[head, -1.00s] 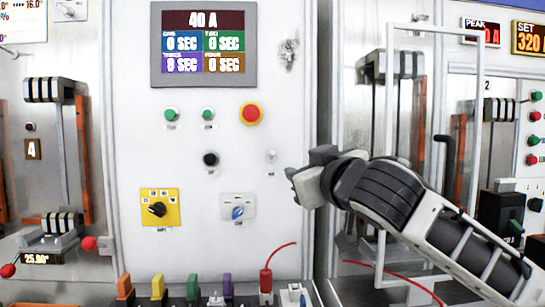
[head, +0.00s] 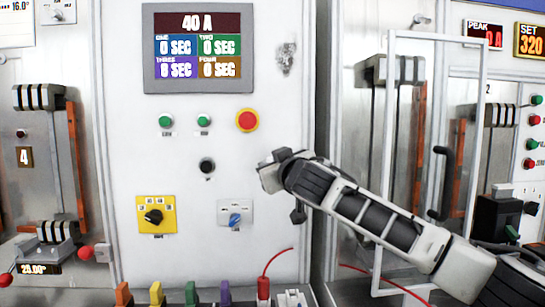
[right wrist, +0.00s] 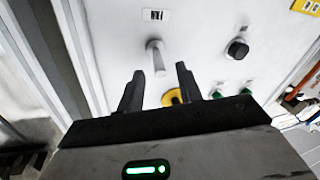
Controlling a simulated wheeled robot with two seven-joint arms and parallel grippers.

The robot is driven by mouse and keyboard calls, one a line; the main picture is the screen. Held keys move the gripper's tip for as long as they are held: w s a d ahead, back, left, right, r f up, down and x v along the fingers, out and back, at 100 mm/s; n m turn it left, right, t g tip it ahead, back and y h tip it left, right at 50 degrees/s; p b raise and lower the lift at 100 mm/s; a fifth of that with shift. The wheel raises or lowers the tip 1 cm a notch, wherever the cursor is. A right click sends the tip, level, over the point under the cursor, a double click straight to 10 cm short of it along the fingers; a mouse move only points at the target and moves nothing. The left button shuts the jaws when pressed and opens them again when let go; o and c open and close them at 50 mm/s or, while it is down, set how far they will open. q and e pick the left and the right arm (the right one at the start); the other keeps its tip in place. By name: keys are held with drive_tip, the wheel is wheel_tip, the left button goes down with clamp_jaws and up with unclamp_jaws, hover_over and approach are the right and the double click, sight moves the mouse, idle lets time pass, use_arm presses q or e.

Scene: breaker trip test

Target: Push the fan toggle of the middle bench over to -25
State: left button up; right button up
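The fan toggle (right wrist: 155,58) appears to be the small silver lever on the white panel of the middle bench (head: 130,125). It shows in the right wrist view below a small label too small to read. In the head view my right gripper and wrist hide it. My right gripper (head: 271,172) is in front of the panel, right of the black knob. In the right wrist view my right gripper (right wrist: 160,68) is open, with the lever ahead between its two dark fingers. I see no clear contact. My left gripper is not in view.
The panel also carries a black knob (head: 207,165), green buttons (head: 166,121), a red stop button (head: 247,120), a yellow selector (head: 155,216) and a grey selector (head: 235,217). Coloured plugs (head: 191,292) line the bottom. A white frame (head: 389,140) stands at right.

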drive_tip(key=shift+w+a, duration=0.15)
drive_tip(key=shift+w, duration=0.5)
drive_tip(key=shift+c, duration=0.4)
